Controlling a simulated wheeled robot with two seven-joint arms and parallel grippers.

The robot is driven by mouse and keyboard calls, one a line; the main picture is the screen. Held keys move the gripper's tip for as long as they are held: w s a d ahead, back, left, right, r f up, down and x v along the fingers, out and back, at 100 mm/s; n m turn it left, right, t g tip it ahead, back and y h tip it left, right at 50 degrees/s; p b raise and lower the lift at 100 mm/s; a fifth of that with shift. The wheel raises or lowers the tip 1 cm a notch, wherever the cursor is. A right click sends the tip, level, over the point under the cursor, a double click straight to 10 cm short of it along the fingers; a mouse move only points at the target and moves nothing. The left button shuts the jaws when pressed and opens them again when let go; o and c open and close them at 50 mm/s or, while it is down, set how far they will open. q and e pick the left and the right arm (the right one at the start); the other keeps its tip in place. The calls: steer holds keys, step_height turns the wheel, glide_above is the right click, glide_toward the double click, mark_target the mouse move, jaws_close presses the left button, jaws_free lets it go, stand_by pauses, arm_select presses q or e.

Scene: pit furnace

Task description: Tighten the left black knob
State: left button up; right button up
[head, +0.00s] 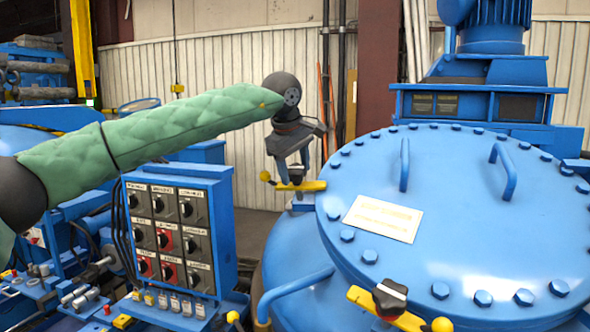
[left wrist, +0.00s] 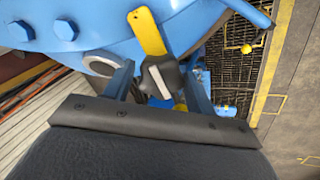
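The left black knob (left wrist: 162,75) has a pale stripe and sits on a yellow bar (left wrist: 147,32) at the edge of the blue furnace lid. In the head view this yellow bar (head: 312,186) shows at the lid's left rim, and the knob is largely hidden by my gripper. My left gripper (head: 294,172) points down over the knob. In the left wrist view its two blue fingers (left wrist: 160,85) stand on either side of the knob, with narrow gaps visible, so it looks open. A second black knob (head: 390,297) sits on another yellow bar at the lid's front. My right gripper is not in view.
The round blue lid (head: 470,220) has bolts around its rim, two handles and a pale label (head: 383,218). A control panel (head: 168,240) with several switches stands left of the furnace. A blue motor unit (head: 490,70) rises behind the lid.

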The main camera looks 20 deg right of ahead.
mark_target(291, 174)
arm_select(q)
steer(key=shift+o, duration=1)
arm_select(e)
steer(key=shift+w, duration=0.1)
arm_select(q)
steer(key=b+v, duration=0.1)
steer(key=v, duration=0.5)
steer(key=shift+s+a+b, duration=0.1)
steer(key=shift+b, duration=0.3)
steer(key=shift+v, duration=0.8)
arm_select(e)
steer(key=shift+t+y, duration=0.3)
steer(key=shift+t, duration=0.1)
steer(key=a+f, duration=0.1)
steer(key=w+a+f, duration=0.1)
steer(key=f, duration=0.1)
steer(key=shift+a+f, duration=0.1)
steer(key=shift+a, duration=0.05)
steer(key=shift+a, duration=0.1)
